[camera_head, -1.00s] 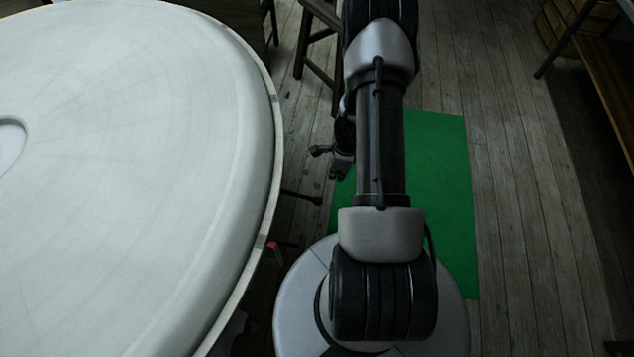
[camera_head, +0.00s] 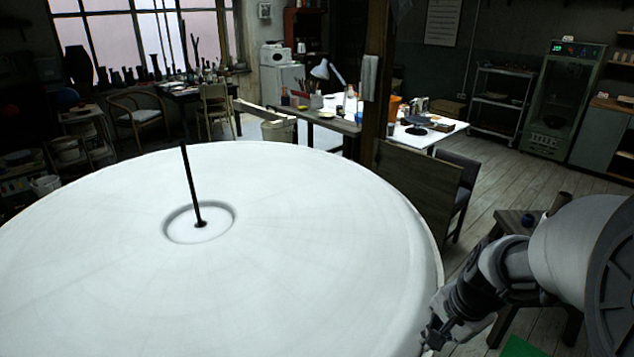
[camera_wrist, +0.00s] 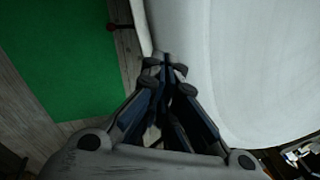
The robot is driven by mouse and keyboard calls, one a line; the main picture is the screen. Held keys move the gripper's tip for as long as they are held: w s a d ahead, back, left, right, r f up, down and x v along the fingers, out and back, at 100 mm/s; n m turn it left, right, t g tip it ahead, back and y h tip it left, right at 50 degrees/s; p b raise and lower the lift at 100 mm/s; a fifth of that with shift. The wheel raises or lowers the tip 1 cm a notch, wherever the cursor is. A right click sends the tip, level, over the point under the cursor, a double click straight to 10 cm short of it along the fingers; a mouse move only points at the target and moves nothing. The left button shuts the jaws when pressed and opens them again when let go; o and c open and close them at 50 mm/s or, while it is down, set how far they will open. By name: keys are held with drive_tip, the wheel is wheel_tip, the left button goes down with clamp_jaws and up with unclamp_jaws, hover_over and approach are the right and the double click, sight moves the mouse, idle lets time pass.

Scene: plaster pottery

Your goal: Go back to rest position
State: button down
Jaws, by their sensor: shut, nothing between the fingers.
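My gripper (camera_head: 436,336) is at the lower right in the head view, at the right edge of the big white round plaster disc (camera_head: 330,230). In the wrist view my gripper (camera_wrist: 166,66) has its fingers together with nothing between them. The disc's pale side (camera_wrist: 240,60) fills the right of that view, close beyond the fingertips. I cannot tell whether the fingers touch it.
A dark rod (camera_head: 191,185) stands in the disc's central hollow. A wooden stool (camera_head: 520,225) is behind my arm at right. A green mat (camera_wrist: 60,55) lies on the plank floor. Worktables, a chair and shelves stand farther back. Open floor (camera_head: 495,175) shows at right.

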drive_tip(key=s+a+r+n+t, duration=0.1)
drive_tip(key=s+a+r+n, duration=0.4)
drive_tip(key=s, duration=0.3)
drive_tip(key=s+a+r+n, duration=0.5)
drive_tip(key=s+r+n, duration=0.2)
drive_tip(key=s+n, duration=0.1)
drive_tip(key=shift+s+r+t+h, duration=0.25)
drive_tip(key=shift+s+t+h, duration=0.15)
drive_tip(key=shift+s, duration=0.2)
